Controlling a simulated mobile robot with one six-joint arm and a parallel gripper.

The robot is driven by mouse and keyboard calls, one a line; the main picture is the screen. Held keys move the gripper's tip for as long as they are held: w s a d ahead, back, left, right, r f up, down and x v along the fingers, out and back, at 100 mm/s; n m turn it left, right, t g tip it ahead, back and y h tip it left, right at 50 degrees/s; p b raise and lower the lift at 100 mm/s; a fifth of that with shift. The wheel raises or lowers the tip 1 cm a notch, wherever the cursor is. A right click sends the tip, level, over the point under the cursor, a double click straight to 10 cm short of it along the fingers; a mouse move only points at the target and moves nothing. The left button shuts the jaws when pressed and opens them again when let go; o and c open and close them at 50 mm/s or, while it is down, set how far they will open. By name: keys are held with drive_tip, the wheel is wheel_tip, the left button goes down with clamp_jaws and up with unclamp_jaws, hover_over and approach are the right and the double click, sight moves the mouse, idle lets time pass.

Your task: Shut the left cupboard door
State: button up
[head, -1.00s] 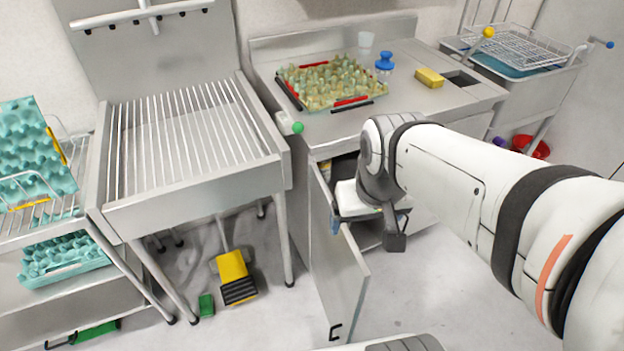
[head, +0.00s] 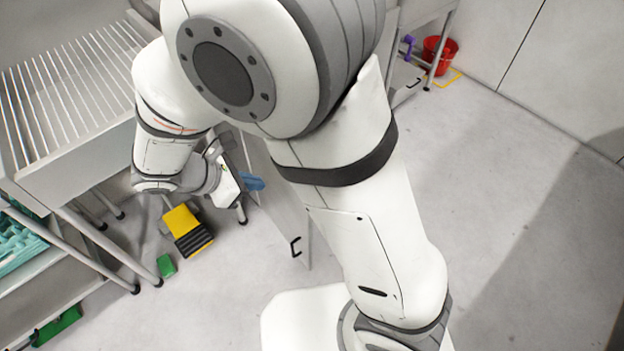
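The left cupboard door (head: 288,222) stands open as a grey panel, its black handle (head: 295,247) near the bottom free end. My arm hides the door's upper part and the cupboard.
A red bucket (head: 440,52) stands at the top right. The floor at right is clear.

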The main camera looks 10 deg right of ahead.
drive_tip(key=shift+s+a+f+n, duration=0.3)
drive_tip(key=shift+a+f+n, duration=0.2)
drive_tip(key=shift+a+f, duration=0.1)
clamp_jaws()
drive_tip(key=w+d+f+b, duration=0.1)
drive_tip(key=w+d+f, duration=0.4)
drive_tip(key=d, duration=0.5)
drive_tip(key=shift+w+f, duration=0.15)
drive_tip(key=shift+f, duration=0.7)
